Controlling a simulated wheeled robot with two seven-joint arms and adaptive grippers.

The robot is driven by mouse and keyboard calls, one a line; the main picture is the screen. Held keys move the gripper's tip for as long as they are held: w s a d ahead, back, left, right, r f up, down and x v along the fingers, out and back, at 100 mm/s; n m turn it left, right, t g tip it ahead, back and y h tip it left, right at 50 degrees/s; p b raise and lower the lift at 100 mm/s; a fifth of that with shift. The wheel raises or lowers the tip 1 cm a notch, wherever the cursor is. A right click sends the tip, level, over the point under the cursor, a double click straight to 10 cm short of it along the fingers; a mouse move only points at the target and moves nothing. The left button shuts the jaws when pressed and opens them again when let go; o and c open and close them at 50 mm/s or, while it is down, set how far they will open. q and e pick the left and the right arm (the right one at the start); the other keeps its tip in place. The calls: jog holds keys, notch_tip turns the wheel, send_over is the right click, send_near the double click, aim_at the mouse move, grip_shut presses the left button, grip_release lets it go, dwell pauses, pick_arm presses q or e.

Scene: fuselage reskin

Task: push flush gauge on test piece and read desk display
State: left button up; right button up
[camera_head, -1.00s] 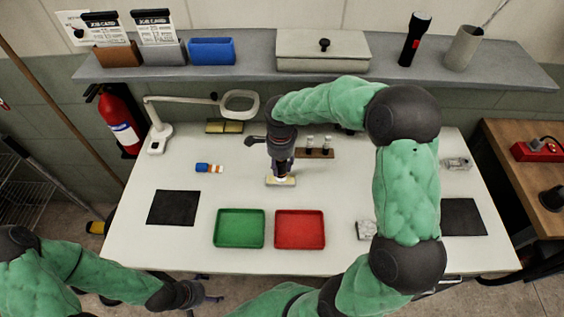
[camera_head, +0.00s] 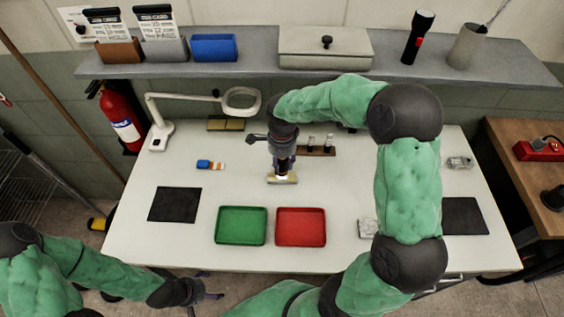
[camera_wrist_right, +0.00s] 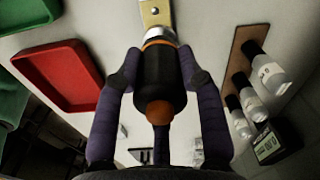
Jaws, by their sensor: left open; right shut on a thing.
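My right gripper (camera_head: 283,166) is shut on the flush gauge (camera_wrist_right: 160,80), which has a dark body, orange bands and a silver nose. The gauge stands roughly upright over the test piece (camera_head: 291,181), a small pale metal block on the table. In the right wrist view the nose meets the near end of the test piece (camera_wrist_right: 155,13); firm contact cannot be told. The desk display (camera_wrist_right: 268,147) is a small dark box with a lit screen, its digits too small to read. My left gripper (camera_head: 212,295) is open and empty off the table's front edge.
A green tray (camera_head: 241,226) and a red tray (camera_head: 301,227) lie in front of the test piece. A vial rack (camera_head: 322,152) stands to its right.

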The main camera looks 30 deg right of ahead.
jog(key=shift+f+b, duration=0.35)
jog(key=shift+f, duration=0.1)
dwell(1.3)
jog(key=shift+r, duration=0.1)
jog(key=shift+r+p, duration=2.4)
jog(key=shift+r, duration=1.15)
jog(key=shift+f, duration=0.1)
